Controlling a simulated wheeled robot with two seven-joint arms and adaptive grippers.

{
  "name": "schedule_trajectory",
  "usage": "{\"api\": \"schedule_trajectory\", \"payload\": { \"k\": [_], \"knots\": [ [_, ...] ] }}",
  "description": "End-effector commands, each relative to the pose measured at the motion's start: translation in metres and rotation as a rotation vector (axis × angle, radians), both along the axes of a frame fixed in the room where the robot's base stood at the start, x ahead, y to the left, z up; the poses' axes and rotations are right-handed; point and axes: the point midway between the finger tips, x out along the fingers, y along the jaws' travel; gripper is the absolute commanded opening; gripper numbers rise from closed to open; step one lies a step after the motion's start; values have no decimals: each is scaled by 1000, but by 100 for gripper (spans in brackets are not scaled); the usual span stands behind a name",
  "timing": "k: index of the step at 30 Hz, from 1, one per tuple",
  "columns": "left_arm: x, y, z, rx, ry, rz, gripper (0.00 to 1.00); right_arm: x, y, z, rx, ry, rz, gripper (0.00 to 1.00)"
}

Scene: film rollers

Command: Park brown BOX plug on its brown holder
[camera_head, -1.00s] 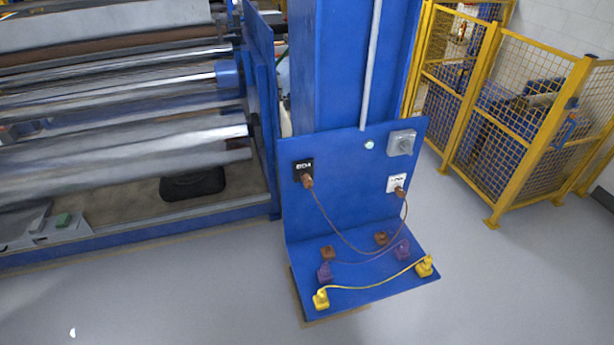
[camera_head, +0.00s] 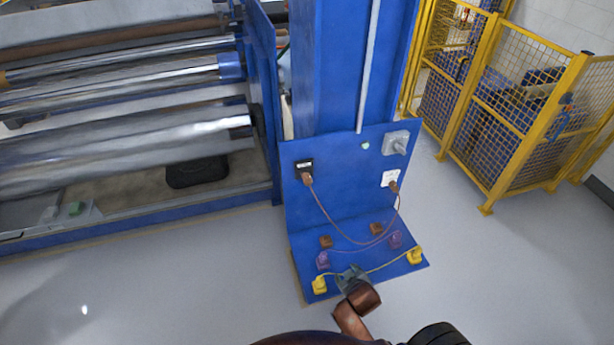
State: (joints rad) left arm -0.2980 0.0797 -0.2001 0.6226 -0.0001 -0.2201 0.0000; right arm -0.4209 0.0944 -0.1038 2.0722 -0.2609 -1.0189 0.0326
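A brown plug (camera_head: 307,180) sits in the black-labelled socket (camera_head: 304,165) on the left of the upright blue panel; I cannot read its label for certain. Another brown plug (camera_head: 394,187) sits in the white socket (camera_head: 390,177) on the right. A brown cable (camera_head: 338,228) hangs between them. Two brown holders stand on the blue shelf, one at left (camera_head: 326,242) and one at right (camera_head: 376,228); both look empty. My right gripper (camera_head: 350,274) is over the shelf's front part, away from both brown plugs; its fingers are too small to read. My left gripper is out of view.
A yellow cable joins yellow plugs at the shelf's front left (camera_head: 319,285) and right (camera_head: 414,256). Purple plugs (camera_head: 323,260) and (camera_head: 395,239) stand behind them. A grey rotary switch (camera_head: 397,143) juts from the panel. Rollers (camera_head: 120,150) are left, a yellow fence (camera_head: 520,140) right.

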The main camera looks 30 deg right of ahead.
Motion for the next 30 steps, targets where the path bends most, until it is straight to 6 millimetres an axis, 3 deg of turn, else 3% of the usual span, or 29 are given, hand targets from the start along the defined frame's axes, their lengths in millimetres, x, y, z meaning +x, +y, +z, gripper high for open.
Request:
{"api": "schedule_trajectory", "payload": {
  "k": [4,9,12,15,21,30],
  "knots": [
    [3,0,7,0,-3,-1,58,58,-12,59,-129,-191,37,41],
    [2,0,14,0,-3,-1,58,121,-10,146,-306,-432,118,41],
    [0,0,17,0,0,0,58,148,1,192,-397,-549,180,41],
    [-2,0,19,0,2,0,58,166,14,226,-467,-633,233,41],
    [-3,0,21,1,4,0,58,180,31,258,-537,-714,294,41],
    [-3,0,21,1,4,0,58,181,33,260,-542,-721,300,41]
  ]
}}
